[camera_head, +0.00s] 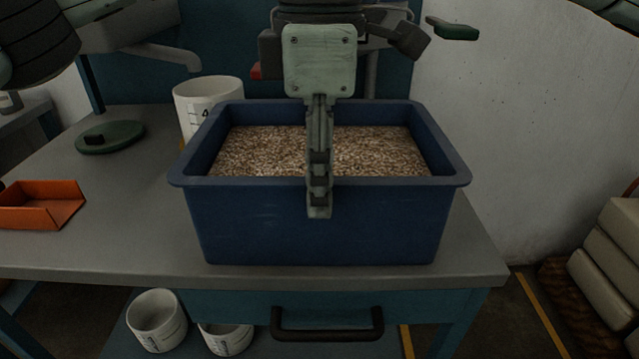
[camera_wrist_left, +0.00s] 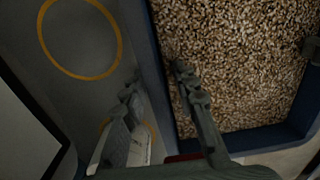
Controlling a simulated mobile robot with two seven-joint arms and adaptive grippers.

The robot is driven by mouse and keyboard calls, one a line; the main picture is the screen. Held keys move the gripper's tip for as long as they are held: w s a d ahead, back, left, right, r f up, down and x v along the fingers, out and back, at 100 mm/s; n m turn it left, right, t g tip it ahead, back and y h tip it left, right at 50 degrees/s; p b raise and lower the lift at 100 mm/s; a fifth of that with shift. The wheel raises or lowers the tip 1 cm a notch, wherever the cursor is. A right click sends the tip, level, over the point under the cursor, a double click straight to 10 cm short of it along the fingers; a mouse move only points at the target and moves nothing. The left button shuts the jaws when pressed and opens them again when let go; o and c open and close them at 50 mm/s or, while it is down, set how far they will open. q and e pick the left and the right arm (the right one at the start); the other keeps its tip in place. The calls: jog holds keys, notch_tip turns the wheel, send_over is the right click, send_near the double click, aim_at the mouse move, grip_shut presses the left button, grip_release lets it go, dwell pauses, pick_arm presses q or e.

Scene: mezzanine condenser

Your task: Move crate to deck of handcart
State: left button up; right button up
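The blue crate (camera_head: 320,225), filled with brown pellets, stands upright on the grey workbench (camera_head: 480,265). My right gripper (camera_head: 319,205) points down in front of the crate's middle, its fingers overlapping the front rim. It is seen edge-on, so I cannot tell its opening or whether it touches. In the left wrist view my left gripper (camera_wrist_left: 158,85) is open. One finger is over the pellets, the other outside the crate wall (camera_wrist_left: 152,60), with the wall between them. My left gripper cannot be made out in the head view. No handcart can be identified.
A white bucket (camera_head: 205,100) stands close behind the crate's left side. An orange tray (camera_head: 40,205) and a green disc-shaped object (camera_head: 110,137) are on the bench's left. White buckets (camera_head: 157,320) sit below. A drawer handle (camera_head: 327,325) is at the front. Stacked pale sacks (camera_head: 610,250) are at right.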

pick_arm(q)
grip_shut()
pick_arm(e)
grip_shut()
pick_arm(q)
jog(key=shift+w+r, duration=0.1)
jog(key=shift+r, duration=0.25)
pick_arm(e)
jog(key=shift+w+r, duration=0.2)
jog(key=shift+r, duration=0.15)
